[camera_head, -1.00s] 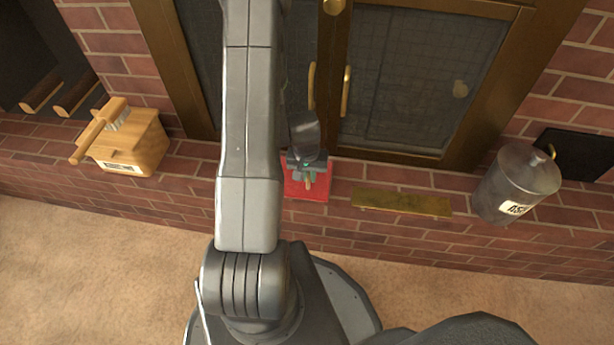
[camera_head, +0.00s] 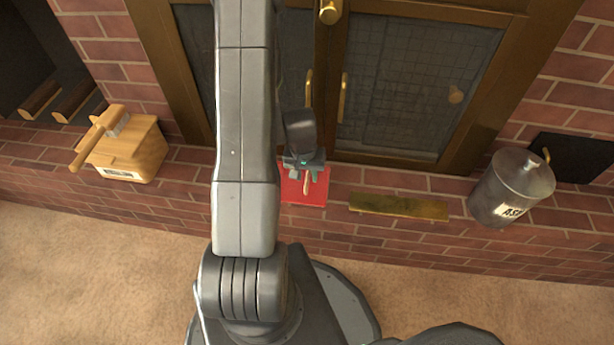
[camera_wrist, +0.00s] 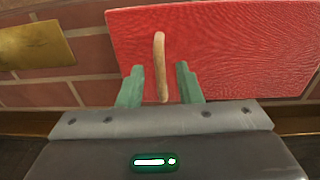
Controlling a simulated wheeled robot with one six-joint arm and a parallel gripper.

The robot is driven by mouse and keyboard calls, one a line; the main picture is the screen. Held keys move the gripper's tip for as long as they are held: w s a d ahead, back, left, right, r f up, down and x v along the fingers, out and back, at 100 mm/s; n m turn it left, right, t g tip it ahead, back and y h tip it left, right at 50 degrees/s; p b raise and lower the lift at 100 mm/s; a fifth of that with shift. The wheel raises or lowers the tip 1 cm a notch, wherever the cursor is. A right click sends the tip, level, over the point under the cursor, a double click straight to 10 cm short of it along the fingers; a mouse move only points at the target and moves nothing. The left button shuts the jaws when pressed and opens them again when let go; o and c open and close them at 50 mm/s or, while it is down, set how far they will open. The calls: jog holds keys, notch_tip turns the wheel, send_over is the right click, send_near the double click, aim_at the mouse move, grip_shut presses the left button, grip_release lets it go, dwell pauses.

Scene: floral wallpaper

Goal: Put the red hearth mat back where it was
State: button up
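The red mat (camera_head: 312,195) lies on the brick hearth in front of the glass doors, partly covered by my gripper in the head view. In the wrist view the red mat (camera_wrist: 240,50) fills the upper right, with a textured surface. A slim tan upright handle (camera_wrist: 161,68) shows in front of it, near its left part. My gripper (camera_wrist: 159,85) has its two green fingers apart, one on each side of the handle, with gaps visible. In the head view my gripper (camera_head: 305,174) is over the mat's upper part.
A brass plate (camera_head: 400,207) lies right of the mat; an ash bucket (camera_head: 510,188) stands farther right. A wooden box (camera_head: 130,150) with a brush or handle on top stands left. Brass-framed glass doors (camera_head: 405,95) rise behind. Bare brick lies between the mat and the plate.

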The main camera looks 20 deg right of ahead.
aim_at(307, 180)
notch_tip(307, 180, up, 9)
jog(key=p, duration=0.2)
jog(key=shift+a+p, duration=0.3)
jog(key=shift+a, duration=0.05)
jog(key=f+b, duration=0.1)
jog(key=f, duration=0.3)
jog(key=f+b, duration=0.2)
jog(key=f, duration=0.2)
jog(key=d+f+b, duration=0.1)
jog(key=f+b, duration=0.1)
jog(key=f, duration=0.3)
notch_tip(307, 180, up, 4)
jog(key=shift+a+f+p, duration=0.15)
jog(key=shift+f+p, duration=0.1)
jog(key=shift+p, duration=0.75)
jog(key=shift+s+r+p, duration=0.15)
jog(key=shift+r+p, duration=0.25)
jog(key=shift+r, duration=0.25)
jog(key=shift+f, duration=0.1)
